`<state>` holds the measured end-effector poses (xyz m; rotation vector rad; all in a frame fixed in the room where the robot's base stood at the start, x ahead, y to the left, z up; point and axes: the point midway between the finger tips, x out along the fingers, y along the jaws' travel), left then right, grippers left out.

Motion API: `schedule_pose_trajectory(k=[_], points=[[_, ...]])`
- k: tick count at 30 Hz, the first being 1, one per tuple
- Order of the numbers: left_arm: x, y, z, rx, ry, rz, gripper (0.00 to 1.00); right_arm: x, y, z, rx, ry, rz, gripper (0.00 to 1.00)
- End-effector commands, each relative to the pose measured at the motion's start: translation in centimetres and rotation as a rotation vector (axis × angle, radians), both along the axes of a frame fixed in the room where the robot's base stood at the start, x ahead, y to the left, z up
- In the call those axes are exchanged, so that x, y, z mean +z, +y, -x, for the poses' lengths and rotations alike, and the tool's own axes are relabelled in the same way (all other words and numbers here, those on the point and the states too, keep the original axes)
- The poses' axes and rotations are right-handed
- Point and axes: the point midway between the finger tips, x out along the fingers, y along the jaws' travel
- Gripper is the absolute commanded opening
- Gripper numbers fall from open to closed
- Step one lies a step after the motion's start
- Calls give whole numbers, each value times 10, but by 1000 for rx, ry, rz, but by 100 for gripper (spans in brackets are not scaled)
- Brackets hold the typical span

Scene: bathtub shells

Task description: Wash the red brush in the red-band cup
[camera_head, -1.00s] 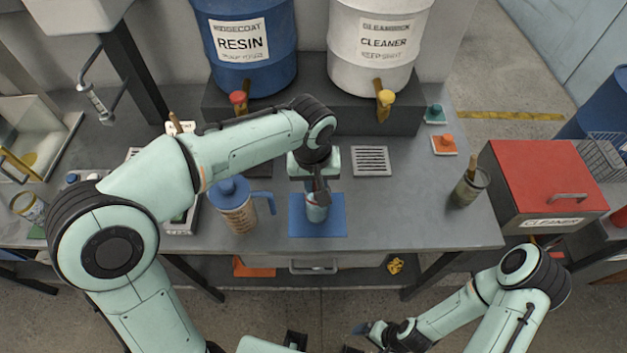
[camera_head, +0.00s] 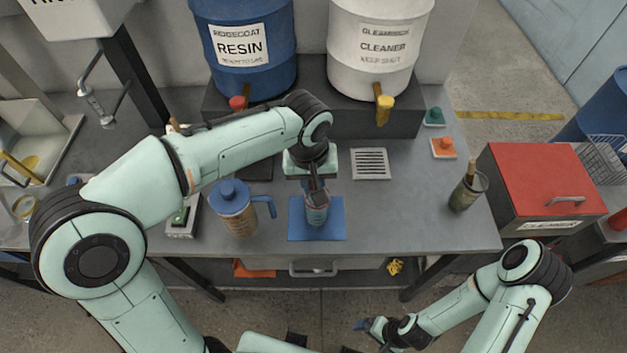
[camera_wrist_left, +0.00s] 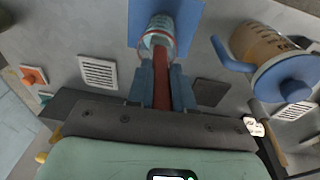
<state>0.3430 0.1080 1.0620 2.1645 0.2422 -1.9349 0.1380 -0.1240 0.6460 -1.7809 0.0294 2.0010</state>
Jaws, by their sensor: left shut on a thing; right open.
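The red-band cup (camera_head: 317,215) is a small clear cup with a red band. It stands on a blue mat (camera_head: 298,233) at the bench's front middle. It also shows in the left wrist view (camera_wrist_left: 157,36). My left gripper (camera_head: 316,190) is directly above the cup, pointing down. It is shut on the red handle of the brush (camera_wrist_left: 163,82), which runs down into the cup's mouth. The brush's lower end is hard to make out inside the cup. My right gripper (camera_head: 368,328) is open and empty, low in front of the bench.
A blue-lidded jug (camera_head: 236,212) stands just left of the mat. A jar with a brush (camera_head: 466,190) is at the bench's right, beside a red-topped cleaner box (camera_head: 545,175). Resin (camera_head: 245,50) and cleaner drums (camera_head: 376,50) stand behind. The bench right of the mat is clear.

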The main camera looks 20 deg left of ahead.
Motion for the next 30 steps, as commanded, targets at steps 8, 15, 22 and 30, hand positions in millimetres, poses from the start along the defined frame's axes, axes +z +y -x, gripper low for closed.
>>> schedule_pose_trajectory(k=[8,15,22,30], points=[[26,0,2,0,-2,1,0,17,0,-15,0,-18,1,95],[45,1,4,0,-3,1,0,29,0,-28,0,-32,0,95],[63,1,6,0,-4,1,0,40,0,-41,0,-47,0,95],[82,2,9,0,-2,1,0,44,0,-47,0,-54,0,95]])
